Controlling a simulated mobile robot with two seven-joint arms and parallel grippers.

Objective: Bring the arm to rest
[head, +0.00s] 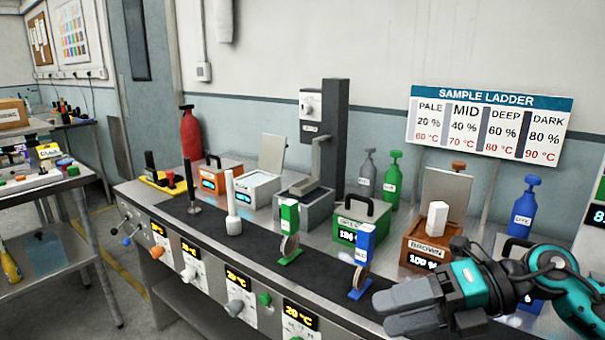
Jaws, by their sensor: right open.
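My right arm (555,275), teal and black, comes in from the right edge. Its gripper (392,311) hangs at the lower right, over the front edge of the bench, with its grey fingers pointing left. The fingers overlap in this view, and I see nothing held between them. The blue-tagged stand (364,245) is just left of and behind the fingers, apart from them as far as I can see. The brown box (425,257) with a white block on top is behind the gripper. My left gripper is not in the picture.
The steel bench (330,310) carries a green box (358,222), a grey bath with a dark column (335,140), a white box (257,187) and an orange box (216,173). Bottles (392,180) stand behind. A green-tagged stand (289,217) is near the front. Knobs (235,307) stick out in front.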

